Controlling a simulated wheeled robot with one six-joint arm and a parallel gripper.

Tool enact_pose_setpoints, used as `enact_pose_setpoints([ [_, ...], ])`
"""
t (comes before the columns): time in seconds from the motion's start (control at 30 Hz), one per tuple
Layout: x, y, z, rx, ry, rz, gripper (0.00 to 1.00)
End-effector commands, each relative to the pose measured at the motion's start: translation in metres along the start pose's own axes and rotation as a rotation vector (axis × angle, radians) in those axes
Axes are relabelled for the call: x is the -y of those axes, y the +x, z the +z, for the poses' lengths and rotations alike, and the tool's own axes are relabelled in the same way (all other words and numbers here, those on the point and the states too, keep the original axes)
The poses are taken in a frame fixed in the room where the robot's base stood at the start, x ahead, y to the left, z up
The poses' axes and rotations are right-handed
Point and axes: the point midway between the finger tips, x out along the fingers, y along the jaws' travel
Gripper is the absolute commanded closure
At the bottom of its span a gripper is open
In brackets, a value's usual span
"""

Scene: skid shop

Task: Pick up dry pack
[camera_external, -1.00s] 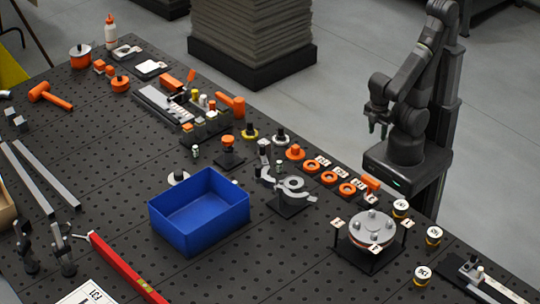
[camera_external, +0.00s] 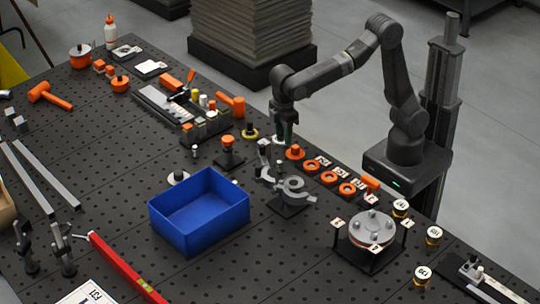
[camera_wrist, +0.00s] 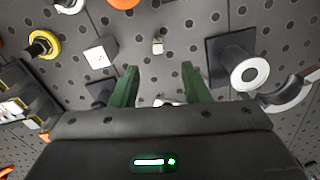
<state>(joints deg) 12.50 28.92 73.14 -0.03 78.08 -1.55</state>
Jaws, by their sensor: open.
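My gripper (camera_external: 284,138) is open and points down over the back edge of the pegboard bench, between a yellow ring (camera_external: 250,133) and an orange ring (camera_external: 294,153). In the wrist view its two green fingers (camera_wrist: 157,84) are apart with nothing held between them. No item is clearly readable as the dry pack. A white piece (camera_wrist: 168,102) shows between the finger bases, mostly hidden by the gripper body. A white block (camera_wrist: 100,54) and a small pale item (camera_wrist: 158,46) lie beyond the fingertips; I cannot tell whether any is the pack.
A black stand with a white ring (camera_wrist: 248,72) is right of the fingers. A grey curved part (camera_external: 294,186) stands by the blue bin (camera_external: 200,236). The loaded rack (camera_external: 202,124) is to the left. Orange rings (camera_external: 330,178) line the back edge rightward.

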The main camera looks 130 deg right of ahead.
Motion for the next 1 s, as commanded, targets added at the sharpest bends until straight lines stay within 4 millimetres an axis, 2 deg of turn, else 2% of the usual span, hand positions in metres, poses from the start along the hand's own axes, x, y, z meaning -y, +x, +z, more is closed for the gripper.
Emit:
enact_pose_setpoints([
  [0.17, -0.002, 0.015, -0.006, 0.002, 0.004, -0.001, 0.58],
  [0.4, -0.002, 0.062, -0.006, 0.002, 0.003, -0.001, 0.58],
  [0.5, -0.002, 0.076, -0.006, 0.001, 0.003, 0.000, 0.58],
  [0.77, -0.003, 0.093, -0.009, 0.000, 0.003, -0.001, 0.58],
  [1.0, -0.005, 0.126, -0.017, 0.001, 0.003, -0.001, 0.58],
])
